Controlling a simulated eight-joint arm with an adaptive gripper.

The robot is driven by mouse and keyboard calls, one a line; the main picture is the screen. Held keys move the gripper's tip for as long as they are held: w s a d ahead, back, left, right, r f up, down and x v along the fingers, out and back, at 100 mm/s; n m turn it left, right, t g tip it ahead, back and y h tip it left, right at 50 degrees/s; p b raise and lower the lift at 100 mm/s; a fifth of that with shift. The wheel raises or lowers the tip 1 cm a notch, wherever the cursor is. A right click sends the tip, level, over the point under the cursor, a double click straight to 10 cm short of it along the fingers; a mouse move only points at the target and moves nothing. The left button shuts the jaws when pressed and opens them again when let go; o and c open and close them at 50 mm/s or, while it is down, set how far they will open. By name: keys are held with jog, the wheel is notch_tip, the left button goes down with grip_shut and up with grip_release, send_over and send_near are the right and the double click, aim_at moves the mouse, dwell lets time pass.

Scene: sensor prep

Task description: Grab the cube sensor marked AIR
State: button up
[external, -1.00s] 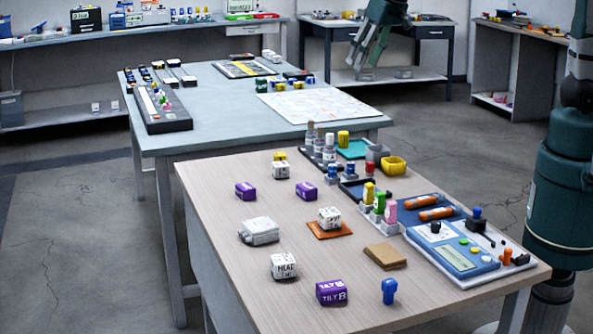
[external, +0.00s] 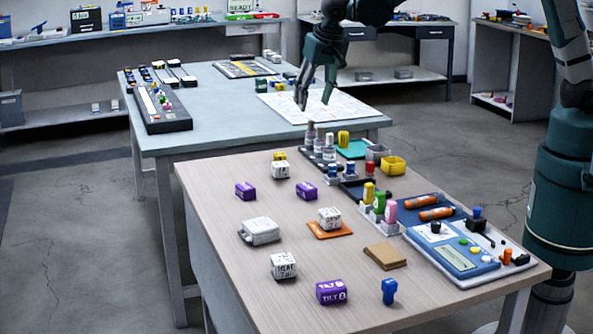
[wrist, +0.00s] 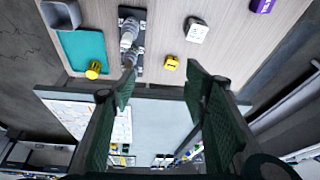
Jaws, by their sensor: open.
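Three white cubes with dark markings stand on the wooden table: a far one (external: 280,170), a middle one (external: 330,218) on an orange pad, and a near one (external: 284,266) whose face seems to read HEAT. I cannot make out AIR on any of them. A white cube also shows near the top of the wrist view (wrist: 197,31), with a small yellow block (wrist: 172,62) beside it.
Purple blocks (external: 332,292) stand among the cubes. A white device (external: 260,231) lies at the left. Bottles (external: 329,150), a yellow bin (external: 393,165) and a blue panel (external: 460,255) line the right side. Bare wood (external: 220,205) lies at the left.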

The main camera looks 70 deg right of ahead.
aim_at(280, 162)
jog(key=w+a+f+m, duration=0.1)
jog(key=w+a+f, duration=0.2)
jog(key=f, duration=0.3)
jog(key=w+a+f+m+h, duration=0.1)
jog(key=w+a+f, duration=0.2)
jog(key=a+f, duration=0.2)
notch_tip(280, 162, down, 2)
jog(key=shift+w+a, duration=0.1)
jog(key=shift+x, duration=1.3)
jog(key=shift+b+x, duration=0.8)
jog(key=shift+x, duration=1.8)
jog(key=shift+c, duration=0.5)
jog(key=c, duration=0.9)
